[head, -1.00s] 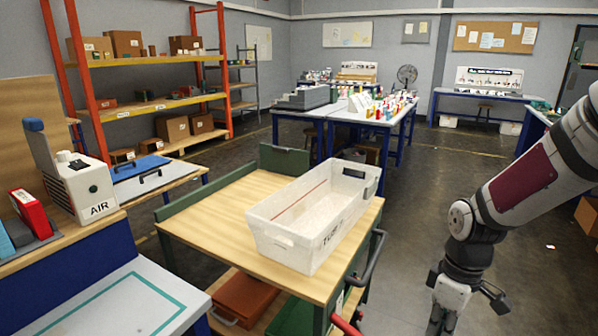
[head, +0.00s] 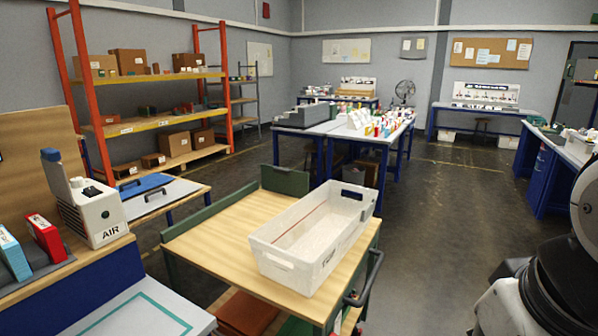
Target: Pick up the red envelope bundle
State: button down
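I cannot make out a red envelope bundle for certain. A red upright item with a white label (head: 45,238) stands on the bench at the left, beside a blue-and-white one (head: 13,255); it is too small to tell what it is. Many small red, white and yellow items (head: 378,125) on the far table are too small to tell apart. My gripper is not in view; only links of my arm show at the lower right.
A white tote (head: 345,245), seemingly empty, sits on a wooden-topped cart (head: 215,230) in front. A white AIR unit (head: 97,215) stands at the left. Orange shelving (head: 85,100) lines the left wall. Open floor (head: 425,220) lies right of the cart.

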aim_at(47, 237)
jog(key=u, duration=2.45)
jog(key=i+j+z, duration=0.1)
jog(key=z, duration=1.2)
jog(key=i+j, duration=0.15)
jog(key=j, duration=0.2)
jog(key=i+j, duration=0.1)
jog(key=j, duration=0.25)
jog(key=i+j+z, duration=0.1)
jog(key=j, duration=0.25)
jog(key=i+j, duration=0.15)
jog(key=j, duration=0.25)
jog(key=i+j, duration=0.15)
jog(key=j, duration=0.2)
